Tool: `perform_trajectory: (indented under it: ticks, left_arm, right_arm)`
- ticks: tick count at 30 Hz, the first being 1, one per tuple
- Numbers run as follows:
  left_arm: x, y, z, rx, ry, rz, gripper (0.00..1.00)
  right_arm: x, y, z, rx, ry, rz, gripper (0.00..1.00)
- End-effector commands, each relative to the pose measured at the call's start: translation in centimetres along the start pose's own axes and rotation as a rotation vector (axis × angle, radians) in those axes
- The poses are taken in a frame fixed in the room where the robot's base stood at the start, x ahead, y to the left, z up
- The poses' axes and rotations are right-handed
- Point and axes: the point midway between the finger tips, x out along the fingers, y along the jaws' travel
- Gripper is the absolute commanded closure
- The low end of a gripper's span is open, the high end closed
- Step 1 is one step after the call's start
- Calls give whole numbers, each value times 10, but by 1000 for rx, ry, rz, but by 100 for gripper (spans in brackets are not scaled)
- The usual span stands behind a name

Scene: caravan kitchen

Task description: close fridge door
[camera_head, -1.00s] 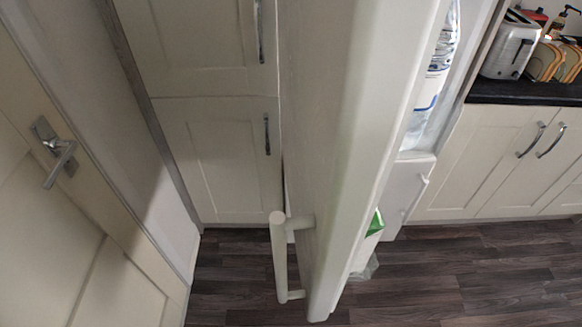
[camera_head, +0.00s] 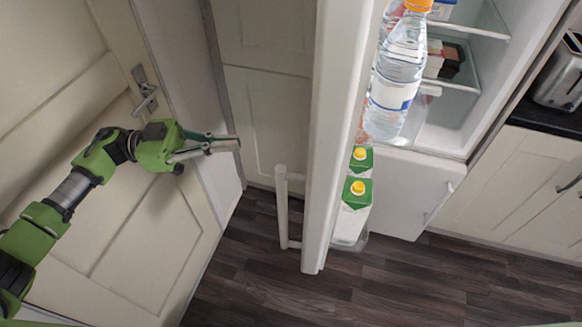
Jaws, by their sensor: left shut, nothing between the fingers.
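The fridge door (camera_head: 338,130) stands open, seen nearly edge-on in the middle of the head view. Its long white handle (camera_head: 283,208) is on the door's left face, low down. The open fridge interior (camera_head: 455,110) shows to the right of the door. My left gripper (camera_head: 238,142) reaches in from the left, shut and empty. It is to the left of the door and above the handle in the picture, apart from both. My right gripper is not in view.
A water bottle (camera_head: 394,80) and green-topped cartons (camera_head: 357,190) sit in the door's racks. A cream room door (camera_head: 110,200) is at the left, close to my left arm. A toaster (camera_head: 559,75) stands on the right counter. Dark wood floor (camera_head: 400,285) is clear below.

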Motion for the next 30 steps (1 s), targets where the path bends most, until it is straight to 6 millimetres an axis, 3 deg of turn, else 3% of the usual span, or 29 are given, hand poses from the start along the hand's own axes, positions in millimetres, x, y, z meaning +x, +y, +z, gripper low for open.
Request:
perform_trajectory:
  ticks: [1,4,10,24,30]
  left_arm:
    - [0,12,-12,-8,-32,59,100]
    - [-2,29,-19,-33,-72,131,100]
    - [12,37,-21,-44,-83,156,100]
    - [106,50,-17,-43,-78,152,100]
    - [130,53,-12,-43,-79,150,100]
  right_arm:
    - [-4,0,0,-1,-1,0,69]
    - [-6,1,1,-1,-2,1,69]
    - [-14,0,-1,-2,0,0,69]
    - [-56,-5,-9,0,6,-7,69]
    - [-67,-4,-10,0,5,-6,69]
